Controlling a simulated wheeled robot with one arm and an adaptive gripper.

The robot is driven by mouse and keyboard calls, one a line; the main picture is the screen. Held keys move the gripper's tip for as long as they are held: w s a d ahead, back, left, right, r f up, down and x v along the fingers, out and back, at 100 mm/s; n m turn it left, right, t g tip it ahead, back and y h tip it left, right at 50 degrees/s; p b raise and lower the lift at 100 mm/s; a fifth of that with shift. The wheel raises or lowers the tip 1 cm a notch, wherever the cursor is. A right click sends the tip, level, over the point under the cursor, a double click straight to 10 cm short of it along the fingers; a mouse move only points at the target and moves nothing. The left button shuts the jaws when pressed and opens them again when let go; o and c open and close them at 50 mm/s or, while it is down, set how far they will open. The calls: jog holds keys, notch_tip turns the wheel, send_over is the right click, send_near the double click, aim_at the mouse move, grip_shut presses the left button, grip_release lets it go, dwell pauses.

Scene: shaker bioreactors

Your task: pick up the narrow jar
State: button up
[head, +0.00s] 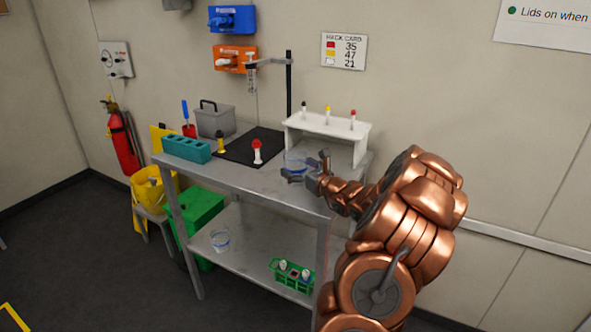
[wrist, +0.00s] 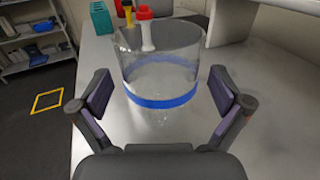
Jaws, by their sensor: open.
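A clear glass jar with a blue band (head: 295,161) stands upright near the front edge of the table top. It fills the middle of the wrist view (wrist: 160,72). My gripper (head: 308,167) is open and empty, level with the table top and in front of this jar. In the wrist view my gripper's fingers (wrist: 160,92) are spread to the left and right of the jar, with clear gaps and no contact seen. A second clear jar (head: 220,240) stands on the lower shelf and looks slimmer in the head view.
A white rack (head: 329,128) with several capped tubes stands behind the jar, at right. A red-capped tube (head: 257,151) and a yellow-capped one (head: 221,142) stand on a black mat (head: 240,152). A teal block (head: 186,149) is at left. The green tube rack (head: 293,277) is on the lower shelf.

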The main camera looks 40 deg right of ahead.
jog(key=shift+w+d, duration=0.1)
jog(key=shift+w, duration=0.45)
jog(key=shift+c, duration=0.2)
jog(key=c, duration=1.3)
jog(key=shift+r, duration=0.15)
